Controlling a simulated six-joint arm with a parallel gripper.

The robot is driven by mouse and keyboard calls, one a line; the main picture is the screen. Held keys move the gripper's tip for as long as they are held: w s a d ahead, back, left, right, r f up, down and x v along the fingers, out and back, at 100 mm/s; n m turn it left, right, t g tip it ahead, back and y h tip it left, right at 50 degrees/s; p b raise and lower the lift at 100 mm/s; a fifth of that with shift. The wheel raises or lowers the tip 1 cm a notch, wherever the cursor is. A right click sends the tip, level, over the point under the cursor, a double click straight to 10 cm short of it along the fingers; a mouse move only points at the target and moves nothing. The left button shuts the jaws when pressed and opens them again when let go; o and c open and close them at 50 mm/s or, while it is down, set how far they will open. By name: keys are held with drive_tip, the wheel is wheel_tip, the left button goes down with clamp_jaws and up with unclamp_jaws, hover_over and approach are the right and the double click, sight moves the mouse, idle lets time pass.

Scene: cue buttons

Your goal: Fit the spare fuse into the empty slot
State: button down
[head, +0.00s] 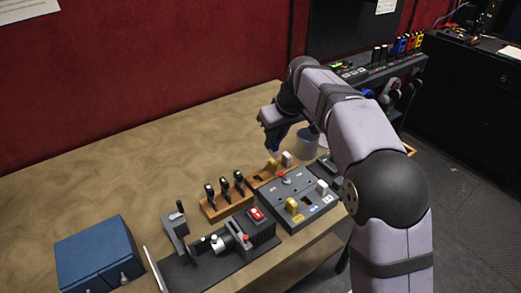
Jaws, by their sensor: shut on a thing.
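My gripper (273,147) points down just above the back of the wooden fuse rack (255,183). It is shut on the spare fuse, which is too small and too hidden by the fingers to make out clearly. The rack holds a yellow fuse (272,164) and a white fuse (287,158), with a dark opening to their left. The grey fuse panel (302,222) in front carries another yellow fuse (291,205) and a white one (322,187). A blue mark lies between these two, where the empty slot seems to be.
A red-topped knob (283,176) stands on the panel's back part. Left are a wooden rack of black-handled tools (223,202), a lever fixture (215,245) and a blue box (98,255). A grey cup (307,143) stands behind. The table's back left is clear.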

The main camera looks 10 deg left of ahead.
drive_tip(key=s+d+r+m+b, duration=0.1)
drive_tip(key=d+r+m+b, duration=0.1)
drive_tip(key=d+b, duration=0.6)
drive_tip(key=s+d+f+n+p, duration=0.1)
drive_tip(key=s+d+f+n, duration=0.1)
drive_tip(key=s, duration=0.6)
drive_tip(key=shift+s+d+f+n+p, duration=0.2)
drive_tip(key=shift+d+f+n+p, duration=0.25)
drive_tip(key=shift+f, duration=0.45)
drive_tip(key=shift+f, duration=0.2)
drive_tip(key=shift+f+b, duration=1.75)
drive_tip(key=shift+b, duration=0.15)
drive_tip(key=shift+f+b, duration=0.7)
drive_tip(key=shift+f, duration=0.9)
idle(1.1)
